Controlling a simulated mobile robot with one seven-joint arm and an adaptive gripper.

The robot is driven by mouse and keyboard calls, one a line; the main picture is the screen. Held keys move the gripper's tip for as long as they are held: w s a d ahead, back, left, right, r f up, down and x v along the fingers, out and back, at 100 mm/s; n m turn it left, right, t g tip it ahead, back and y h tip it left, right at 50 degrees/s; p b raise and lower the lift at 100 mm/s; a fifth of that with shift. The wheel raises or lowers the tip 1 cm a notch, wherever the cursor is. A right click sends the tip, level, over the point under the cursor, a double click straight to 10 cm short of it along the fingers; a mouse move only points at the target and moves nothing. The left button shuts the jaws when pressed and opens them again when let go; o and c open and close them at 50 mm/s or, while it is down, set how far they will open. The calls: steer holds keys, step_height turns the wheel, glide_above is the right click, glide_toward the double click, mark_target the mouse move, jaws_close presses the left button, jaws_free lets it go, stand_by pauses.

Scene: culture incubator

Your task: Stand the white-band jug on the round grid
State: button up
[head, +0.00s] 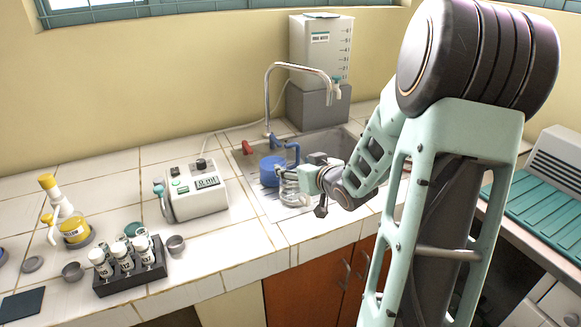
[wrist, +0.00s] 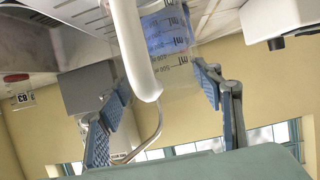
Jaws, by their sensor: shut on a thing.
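A clear jug (head: 291,193) is at the front of the sink, beside my gripper (head: 303,177). In the wrist view the clear jug (wrist: 178,52), with dark volume marks and a thick white handle (wrist: 134,45), sits between the two blue-padded fingers of my gripper (wrist: 165,78). My gripper is shut on it. A blue jug (head: 271,171) with a blue handle stands just behind it in the sink. I cannot make out whether the clear jug touches the sink floor. I cannot clearly pick out the round grid.
The steel sink (head: 250,160) has a curved tap (head: 297,67) over it. A white water tank (head: 320,50) stands behind on a grey block. A green ribbed mat (head: 545,215) lies right.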

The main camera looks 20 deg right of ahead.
steer(key=shift+s+r, duration=0.1)
steer(key=shift+r, duration=0.05)
steer(key=shift+f, duration=0.25)
steer(key=o, duration=1.7)
steer(key=shift+r, duration=0.1)
